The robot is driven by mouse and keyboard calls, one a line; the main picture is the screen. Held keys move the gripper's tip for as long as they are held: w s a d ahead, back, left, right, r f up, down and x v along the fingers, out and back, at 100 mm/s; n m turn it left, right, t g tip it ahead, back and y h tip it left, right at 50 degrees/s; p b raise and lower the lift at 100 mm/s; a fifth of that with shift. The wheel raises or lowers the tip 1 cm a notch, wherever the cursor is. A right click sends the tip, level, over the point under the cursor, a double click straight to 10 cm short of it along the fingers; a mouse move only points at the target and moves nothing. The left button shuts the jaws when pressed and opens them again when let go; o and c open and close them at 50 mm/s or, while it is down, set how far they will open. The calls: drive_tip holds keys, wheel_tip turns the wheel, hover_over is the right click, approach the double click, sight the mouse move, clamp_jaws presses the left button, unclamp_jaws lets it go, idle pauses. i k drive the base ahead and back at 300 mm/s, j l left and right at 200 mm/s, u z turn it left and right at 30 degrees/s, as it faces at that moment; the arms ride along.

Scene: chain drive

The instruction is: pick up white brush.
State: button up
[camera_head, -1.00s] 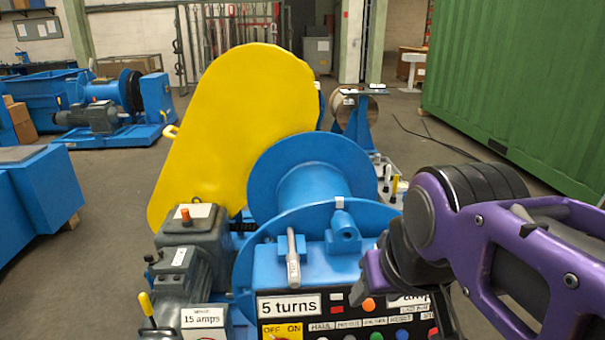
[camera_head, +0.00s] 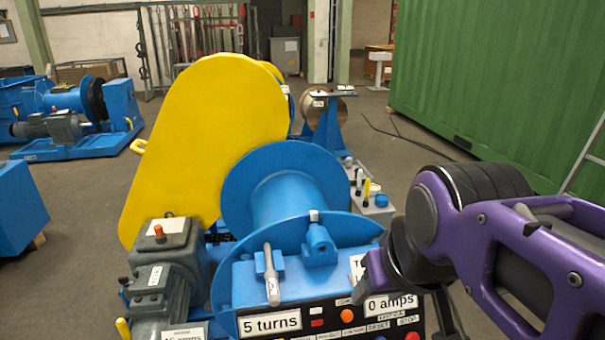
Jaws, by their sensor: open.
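I cannot single out a white brush with certainty. A pale grey-white handle with a small label (camera_head: 271,276) stands on the front of the blue winch in a blue bracket. Small upright white, black and yellow handles (camera_head: 362,184) stand on a grey box behind the drum, too small to identify.
The blue winch drum (camera_head: 285,205) and large yellow chain guard (camera_head: 200,145) fill the middle. A grey motor (camera_head: 165,275) stands front left. A control panel (camera_head: 330,320) is in front. A green container (camera_head: 490,90) stands right. Open floor (camera_head: 85,210) lies left.

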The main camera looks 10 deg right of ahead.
sight(360, 173)
drive_tip(key=l+z, duration=0.15)
drive_tip(key=z, duration=0.15)
drive_tip(key=l+z, duration=0.25)
drive_tip(key=i+l+z, duration=0.25)
drive_tip(key=l+z, duration=0.15)
drive_tip(key=l, duration=0.25)
drive_tip(key=i+l+z, duration=0.4)
drive_tip(key=l, duration=0.15)
drive_tip(key=i+l+z, duration=0.3)
drive_tip(key=l+z, duration=0.15)
drive_tip(key=i+l+z, duration=0.4)
drive_tip(key=i+l+u, duration=0.1)
drive_tip(key=i+u, duration=0.2)
drive_tip(key=i, duration=0.2)
drive_tip(key=i+l+u, duration=0.3)
drive_tip(key=i, duration=0.2)
drive_tip(key=i+j+u, duration=0.15)
drive_tip(key=i+u, duration=0.65)
drive_tip(key=u, duration=0.2)
drive_tip(key=i+j+u, duration=0.15)
drive_tip(key=i+u, duration=0.55)
drive_tip(key=i, duration=0.25)
drive_tip(key=i+u, duration=0.25)
drive_tip(key=i, duration=0.25)
drive_tip(key=i+l+u, duration=0.15)
drive_tip(key=i+u, duration=0.15)
drive_tip(key=i, duration=0.25)
